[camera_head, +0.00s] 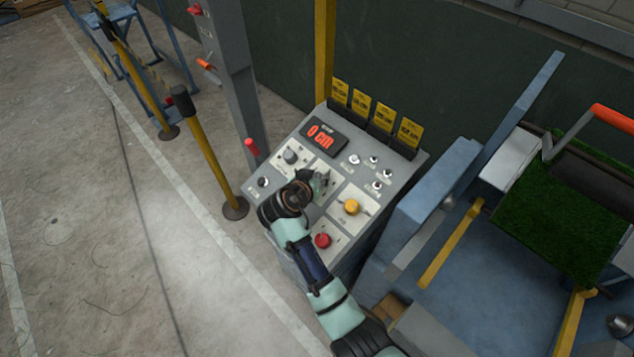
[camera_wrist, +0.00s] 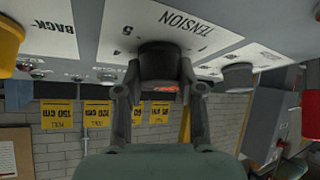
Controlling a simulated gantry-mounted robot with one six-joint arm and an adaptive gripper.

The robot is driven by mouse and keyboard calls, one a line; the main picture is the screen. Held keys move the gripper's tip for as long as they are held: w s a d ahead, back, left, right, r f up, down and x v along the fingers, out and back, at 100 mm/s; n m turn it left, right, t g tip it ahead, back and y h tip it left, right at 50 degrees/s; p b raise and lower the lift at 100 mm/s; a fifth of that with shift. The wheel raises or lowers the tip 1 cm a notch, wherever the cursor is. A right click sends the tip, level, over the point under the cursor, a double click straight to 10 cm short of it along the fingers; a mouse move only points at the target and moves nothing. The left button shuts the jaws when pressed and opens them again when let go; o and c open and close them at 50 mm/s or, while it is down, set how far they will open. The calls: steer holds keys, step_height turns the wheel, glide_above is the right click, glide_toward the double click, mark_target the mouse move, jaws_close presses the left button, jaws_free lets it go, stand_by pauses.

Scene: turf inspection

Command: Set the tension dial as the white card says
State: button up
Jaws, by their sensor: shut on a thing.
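The tension dial (camera_wrist: 160,58) is a dark round knob on a white plate marked TENSION in the wrist view. My gripper (camera_wrist: 160,76) is shut on it, one finger on each side. A digit shows beside the knob, but its pointer and most of its scale are hidden. In the head view my gripper (camera_head: 318,182) is over the middle of the grey control panel (camera_head: 272,208) and covers the dial. A white sheet (camera_wrist: 7,158) on a brown board shows at the wrist view's left edge; its text is unreadable, and I cannot tell whether it is the card.
The panel has a red "0 cm" display (camera_head: 320,136), another dark knob (camera_head: 291,157), a yellow knob (camera_head: 351,206) and a red button (camera_head: 322,240). Several yellow cards (camera_head: 361,103) stand along its back edge. A blue machine with green turf (camera_head: 560,220) is to the right.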

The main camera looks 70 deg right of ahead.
steer(key=shift+f+m+g+b, duration=0.15)
steer(key=shift+m+g+b, duration=0.35)
steer(key=shift+m+b, duration=0.1)
steer(key=o, duration=1.2)
steer(key=shift+c, duration=0.2)
steer(key=v, duration=1.2)
